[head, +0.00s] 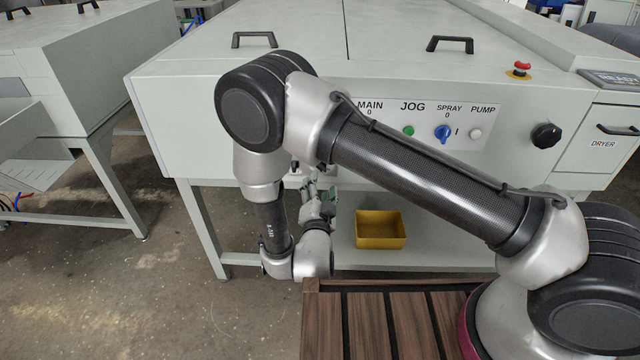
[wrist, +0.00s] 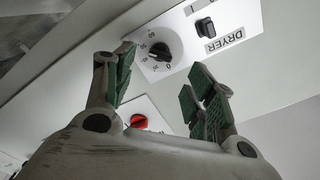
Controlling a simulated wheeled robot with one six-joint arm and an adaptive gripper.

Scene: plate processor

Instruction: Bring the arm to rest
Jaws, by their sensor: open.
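My arm reaches across the head view from the lower right, bends at the elbow and hangs down left of the yellow bin. My gripper (head: 325,200) is partly hidden behind my arm there, in front of the grey machine. In the wrist view my gripper (wrist: 160,95) is open. Its two green-padded fingers stand well apart with nothing between them. Beyond the fingers is a panel (wrist: 225,25) with a black dial, a black switch marked DRYER and, lower down, a red knob (wrist: 140,121). I cannot tell that the fingers touch anything.
The plate processor (head: 240,80) fills the back, with MAIN, JOG, SPRAY and PUMP controls (head: 445,132) and a red emergency button (head: 521,67). A yellow bin (head: 380,243) sits on its lower shelf. A slatted wooden deck (head: 365,325) lies below my arm. Open floor (head: 130,290) is at left.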

